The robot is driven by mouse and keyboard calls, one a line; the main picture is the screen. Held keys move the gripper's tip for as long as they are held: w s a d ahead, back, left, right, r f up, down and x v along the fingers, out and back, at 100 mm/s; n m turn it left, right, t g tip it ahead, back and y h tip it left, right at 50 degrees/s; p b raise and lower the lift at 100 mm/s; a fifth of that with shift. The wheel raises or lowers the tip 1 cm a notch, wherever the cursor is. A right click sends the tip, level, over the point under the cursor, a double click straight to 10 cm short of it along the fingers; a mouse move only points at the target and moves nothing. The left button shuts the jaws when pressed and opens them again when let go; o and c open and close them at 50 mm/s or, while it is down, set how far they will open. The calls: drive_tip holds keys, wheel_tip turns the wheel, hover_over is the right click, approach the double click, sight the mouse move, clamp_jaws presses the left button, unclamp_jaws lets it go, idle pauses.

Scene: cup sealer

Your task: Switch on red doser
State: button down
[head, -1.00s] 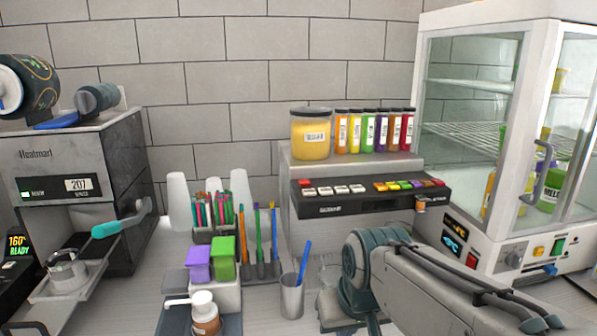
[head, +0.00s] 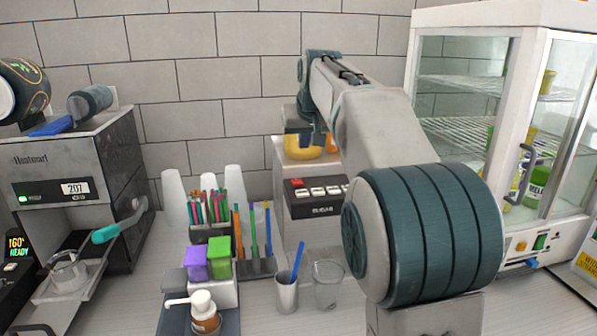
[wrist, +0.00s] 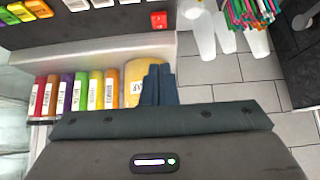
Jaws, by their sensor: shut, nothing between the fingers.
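The doser machine (head: 320,210) has a black panel with a red button (head: 297,183) and white buttons (head: 318,191). My arm hides its right side in the head view. The wrist view shows the panel upside down, with the red button (wrist: 159,20) and coloured buttons (wrist: 35,8). My gripper (head: 312,140) is shut and empty, in front of the yellow jar in the head view. Its fingers (wrist: 158,82) also show in the wrist view.
A clear glass (head: 328,285) and a cup with a blue stick (head: 287,292) stand on the counter. Pen holders (head: 209,232) and a pump bottle (head: 203,312) are left of them. A glass cabinet (head: 505,130) stands right, a coffee machine (head: 75,180) left.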

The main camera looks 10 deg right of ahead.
drive_tip(key=shift+w, duration=0.15)
drive_tip(key=p, duration=0.3)
hover_over(298, 183)
drive_tip(key=f, duration=0.8)
drive_tip(key=shift+s, duration=0.35)
drive_tip(key=shift+s+f, duration=0.2)
drive_tip(key=shift+f, duration=0.8)
drive_tip(key=shift+s+f, duration=0.1)
drive_tip(key=shift+f, duration=0.75)
drive_tip(key=shift+f, duration=0.1)
drive_tip(key=f+b, duration=0.1)
drive_tip(key=b, duration=0.2)
drive_tip(key=shift+s+t, duration=0.15)
drive_tip(key=shift+t, duration=0.15)
drive_tip(key=shift+r+p, duration=0.3)
drive_tip(key=shift+p, duration=0.05)
drive_tip(key=shift+r, duration=0.1)
